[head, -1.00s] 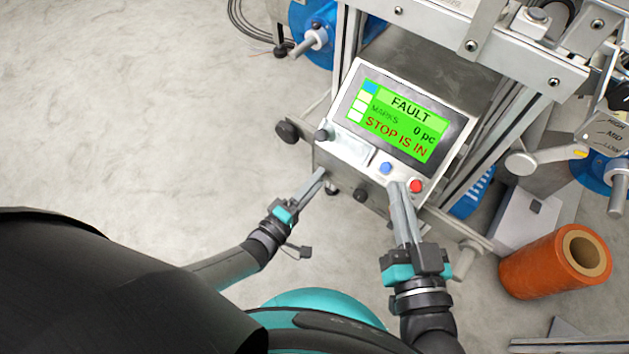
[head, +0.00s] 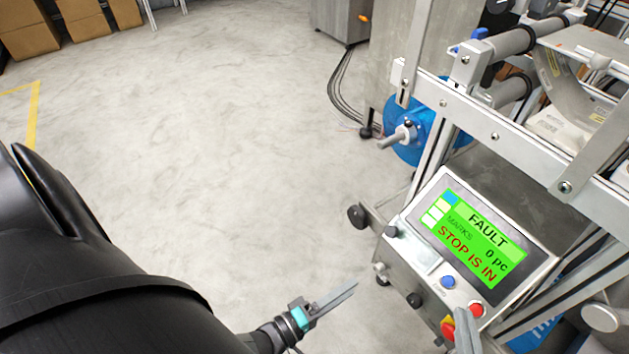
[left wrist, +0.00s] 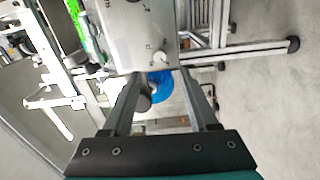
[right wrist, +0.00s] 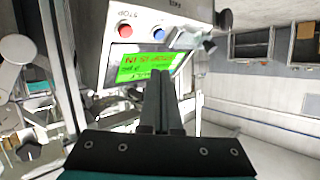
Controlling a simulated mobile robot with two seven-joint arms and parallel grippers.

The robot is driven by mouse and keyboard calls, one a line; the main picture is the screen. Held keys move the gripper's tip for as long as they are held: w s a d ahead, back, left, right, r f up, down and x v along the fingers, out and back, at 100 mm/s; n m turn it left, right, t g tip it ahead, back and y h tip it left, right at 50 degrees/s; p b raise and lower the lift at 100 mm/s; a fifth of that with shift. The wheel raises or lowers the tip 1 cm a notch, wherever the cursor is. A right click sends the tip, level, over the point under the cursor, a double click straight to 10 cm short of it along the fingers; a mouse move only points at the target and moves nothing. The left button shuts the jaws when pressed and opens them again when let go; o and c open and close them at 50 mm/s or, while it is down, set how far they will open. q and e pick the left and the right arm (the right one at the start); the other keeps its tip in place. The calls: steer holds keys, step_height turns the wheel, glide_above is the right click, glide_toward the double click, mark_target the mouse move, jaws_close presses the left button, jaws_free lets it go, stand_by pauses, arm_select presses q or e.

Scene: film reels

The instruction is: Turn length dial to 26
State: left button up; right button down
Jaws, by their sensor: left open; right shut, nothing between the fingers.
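The control box (head: 405,255) has a green screen (head: 467,237) reading "FAULT", "MARKS 0 pc" and "STOP IS IN". A silver knob (head: 380,268) and a black knob (head: 414,299) sit on its front face. The left wrist view shows a pale knob (left wrist: 160,57) with small markings around it, too small to read. I cannot tell which setting it has. My left gripper (head: 353,286) is open and empty, left of and apart from the silver knob. My right gripper (head: 463,313) is shut and empty by the red button (head: 476,309), partly covering a red-and-yellow stop button (head: 448,326).
A blue button (head: 447,282) and another black knob (head: 391,232) sit on the box's top panel. The machine's metal frame (head: 490,133) and a blue reel (head: 405,140) stand behind. The floor (head: 220,150) to the left is clear.

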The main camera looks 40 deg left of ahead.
arm_select(q)
steer(key=v, duration=0.7)
steer(key=shift+s, duration=0.3)
arm_select(e)
steer(key=shift+d+f+g+h, duration=0.3)
steer(key=shift+d+f+g, duration=0.05)
steer(key=shift+d+g, duration=0.25)
